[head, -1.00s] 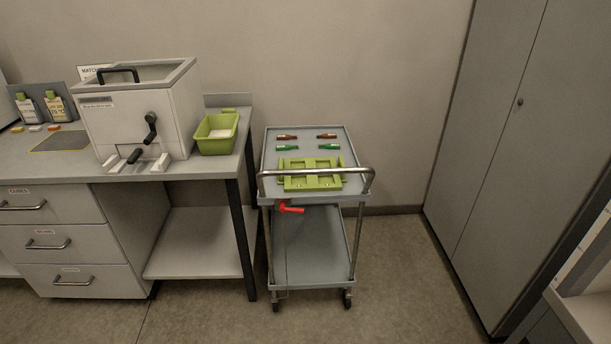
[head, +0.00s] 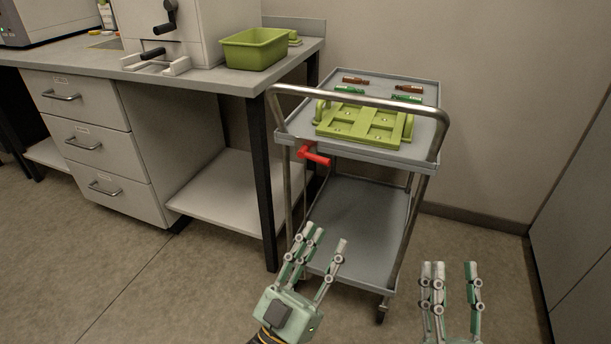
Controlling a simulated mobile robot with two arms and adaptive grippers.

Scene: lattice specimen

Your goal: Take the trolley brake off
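The grey two-shelf trolley (head: 365,222) stands to the right of the bench, with a metal push handle (head: 350,98) along its near top edge. A red lever (head: 314,156) sits below the top shelf at the near left corner; it looks like the brake lever. My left gripper (head: 325,236) is open and empty, in front of the trolley and below the red lever, apart from it in the picture. My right gripper (head: 448,266) is open and empty, to the right of the trolley's near side, fingers pointing up in the picture.
A green lattice frame (head: 363,124) and several small red and green bottles lie on the trolley's top. The bench (head: 225,82) with a green bin (head: 253,48) is close on the left; its dark leg (head: 262,180) stands beside the trolley. A grey cabinet (head: 580,230) is at right. Floor between is clear.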

